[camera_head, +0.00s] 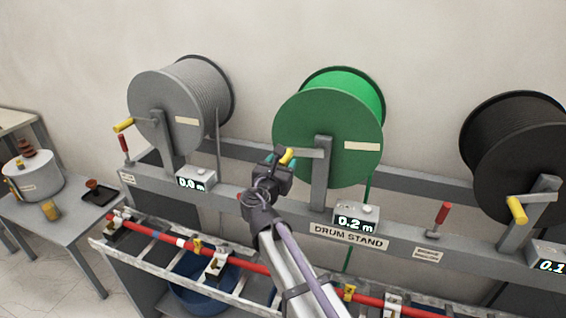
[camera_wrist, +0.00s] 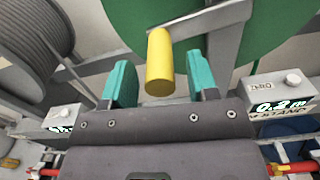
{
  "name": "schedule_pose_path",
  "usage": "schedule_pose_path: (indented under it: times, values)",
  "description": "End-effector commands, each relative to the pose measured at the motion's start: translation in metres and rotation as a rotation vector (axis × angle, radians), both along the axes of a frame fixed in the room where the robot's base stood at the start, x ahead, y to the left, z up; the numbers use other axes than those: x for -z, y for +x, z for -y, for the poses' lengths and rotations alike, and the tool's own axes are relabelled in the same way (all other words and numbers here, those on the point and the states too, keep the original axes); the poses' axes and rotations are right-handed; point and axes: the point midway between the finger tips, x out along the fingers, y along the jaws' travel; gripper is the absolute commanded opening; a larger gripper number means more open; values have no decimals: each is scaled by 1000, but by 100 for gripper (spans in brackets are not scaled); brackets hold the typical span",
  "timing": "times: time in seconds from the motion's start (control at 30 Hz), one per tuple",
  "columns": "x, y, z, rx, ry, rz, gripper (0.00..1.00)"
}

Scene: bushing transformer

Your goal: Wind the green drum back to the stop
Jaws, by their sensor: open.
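The green drum (camera_head: 325,130) hangs on the drum stand (camera_head: 285,205) between a grey drum and a black drum. Its crank arm points left and ends in a yellow handle (camera_wrist: 160,62). A counter box (camera_head: 357,217) below the green drum reads 0.2 m. A green cable runs down from the drum past the counter. My gripper (camera_wrist: 160,88) is open, with its teal fingers on either side of the yellow handle. Gaps show between the handle and both fingers in the wrist view. In the head view my gripper partly hides the handle (camera_head: 287,156).
The grey drum (camera_head: 165,112) has a counter at 0.0 m; the black drum (camera_head: 515,150) has one at about 0.1. Red-handled levers (camera_head: 443,213) stand on the rail. A rack with a red bar (camera_head: 240,262) runs below. A side table (camera_head: 70,225) stands left.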

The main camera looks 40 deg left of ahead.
Motion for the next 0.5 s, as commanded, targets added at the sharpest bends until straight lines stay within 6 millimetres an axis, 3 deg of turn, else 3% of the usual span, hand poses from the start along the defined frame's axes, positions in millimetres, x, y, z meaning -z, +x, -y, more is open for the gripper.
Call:
schedule_pose_path:
  times: [0.13, 0.37, 0.5]
  values:
    - [0, 12, -4, 0, 1, 0, 54]
    - [0, 12, -4, 0, 1, 0, 53]
    - [0, 12, -4, 0, 1, 0, 39]
